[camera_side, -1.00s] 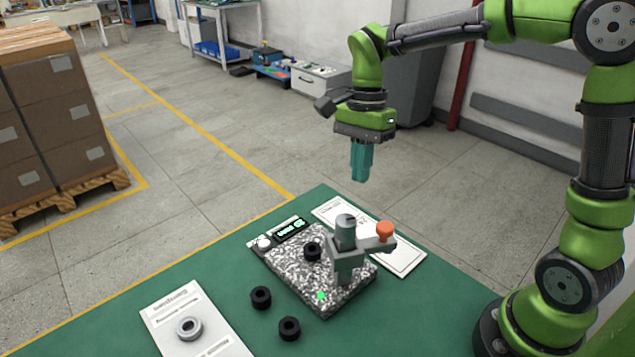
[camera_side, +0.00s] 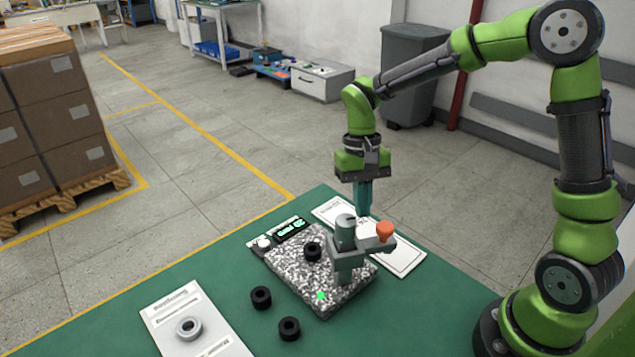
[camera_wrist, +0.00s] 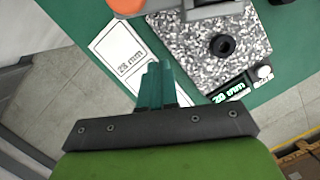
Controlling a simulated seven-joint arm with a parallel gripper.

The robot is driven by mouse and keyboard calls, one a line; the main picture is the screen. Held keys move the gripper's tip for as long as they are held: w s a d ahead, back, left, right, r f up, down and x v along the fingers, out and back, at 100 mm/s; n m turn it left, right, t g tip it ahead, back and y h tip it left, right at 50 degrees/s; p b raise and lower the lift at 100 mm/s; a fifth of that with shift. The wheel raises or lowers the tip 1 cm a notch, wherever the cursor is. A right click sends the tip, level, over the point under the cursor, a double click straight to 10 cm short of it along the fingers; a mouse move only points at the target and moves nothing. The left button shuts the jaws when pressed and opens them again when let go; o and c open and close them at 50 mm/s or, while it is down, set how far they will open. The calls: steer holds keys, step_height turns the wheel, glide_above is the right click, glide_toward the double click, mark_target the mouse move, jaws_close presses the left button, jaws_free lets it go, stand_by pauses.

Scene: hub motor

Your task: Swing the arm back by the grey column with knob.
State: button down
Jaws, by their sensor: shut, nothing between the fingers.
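The grey column (camera_side: 346,262) stands on a speckled granite base (camera_side: 302,278), with a grey arm (camera_side: 362,243) at its top. An orange knob (camera_side: 385,231) sits on the arm's right end; it also shows at the top edge of the wrist view (camera_wrist: 126,5). A black ring (camera_side: 313,251) lies on the base left of the column, and shows clear of the arm in the wrist view (camera_wrist: 222,46). My gripper (camera_side: 363,212) is shut and empty, with teal fingers above and behind the knob. Its fingertips also show in the wrist view (camera_wrist: 157,68).
Two black rings (camera_side: 261,297) (camera_side: 289,328) lie on the green table (camera_side: 225,265) in front of the base. A white card (camera_side: 200,325) with a grey ring (camera_side: 189,328) lies front left. Another white card (camera_side: 405,262) lies behind the column. A lit display (camera_side: 291,229) sits at the base's back-left edge.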

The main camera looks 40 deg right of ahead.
mark_target(382, 242)
steer(key=shift+s+a+f, duration=0.35)
steer(key=shift+s+f, duration=0.05)
steer(key=shift+s, duration=0.25)
steer(key=shift+s+a+f, duration=0.35)
steer(key=shift+s+a, duration=0.05)
steer(key=shift+s, duration=0.3)
steer(key=shift+s+a+f, duration=0.35)
steer(key=shift+s+f, duration=0.05)
steer(key=shift+s, duration=0.25)
steer(key=shift+s, duration=0.1)
steer(key=s+m, duration=0.2)
steer(key=m, duration=0.3)
steer(key=shift+s+a+t+y, duration=0.35)
steer(key=shift+s+t+y, duration=0.05)
steer(key=shift+s+a, duration=0.15)
steer(key=shift+s, duration=0.25)
